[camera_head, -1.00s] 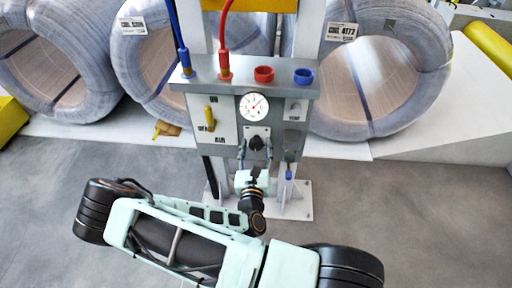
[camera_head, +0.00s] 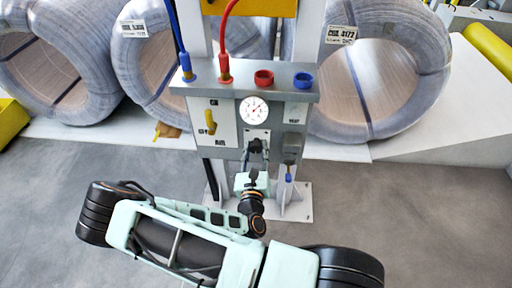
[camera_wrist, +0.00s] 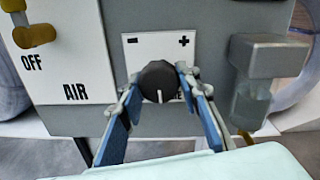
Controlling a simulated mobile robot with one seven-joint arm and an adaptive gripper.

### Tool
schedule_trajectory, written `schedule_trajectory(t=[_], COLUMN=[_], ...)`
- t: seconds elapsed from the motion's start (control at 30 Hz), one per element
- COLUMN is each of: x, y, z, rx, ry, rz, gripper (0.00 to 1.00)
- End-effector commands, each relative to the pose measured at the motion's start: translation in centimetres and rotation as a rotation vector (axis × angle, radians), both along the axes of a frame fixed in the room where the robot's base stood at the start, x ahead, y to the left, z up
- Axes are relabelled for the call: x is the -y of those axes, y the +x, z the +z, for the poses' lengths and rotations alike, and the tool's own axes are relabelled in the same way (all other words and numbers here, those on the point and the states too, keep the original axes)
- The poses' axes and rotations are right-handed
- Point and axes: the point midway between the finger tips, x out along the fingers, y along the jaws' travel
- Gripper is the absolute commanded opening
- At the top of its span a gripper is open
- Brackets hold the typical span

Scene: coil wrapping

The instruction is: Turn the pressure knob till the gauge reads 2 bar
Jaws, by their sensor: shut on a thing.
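The black pressure knob (camera_wrist: 158,80) sits on a white plate (camera_wrist: 135,53) marked minus at left and plus at right. Its white pointer line faces down in the wrist view. My gripper (camera_wrist: 157,85) is shut on the knob, one blue-backed finger at each side. In the head view my gripper (camera_head: 257,152) reaches the panel from below and largely hides the knob. The round white gauge (camera_head: 254,109) is just above the knob plate. It has a red needle, but its figures are too small to read.
A yellow air lever (camera_wrist: 35,36) is at left, above the OFF marking. A grey unit with a clear bowl (camera_wrist: 252,100) is close at right. Red (camera_head: 264,77) and blue (camera_head: 303,79) ports top the panel (camera_head: 222,152). Large wire coils (camera_head: 385,75) stand behind.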

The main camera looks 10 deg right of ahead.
Motion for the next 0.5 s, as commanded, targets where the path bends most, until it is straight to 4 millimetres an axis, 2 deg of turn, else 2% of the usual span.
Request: schedule_trajectory(t=[0.5], x=[0.02], y=[-0.03], z=[0.53], rx=[-0.13], ry=[-0.394], rz=[0.002], gripper=[0.07])
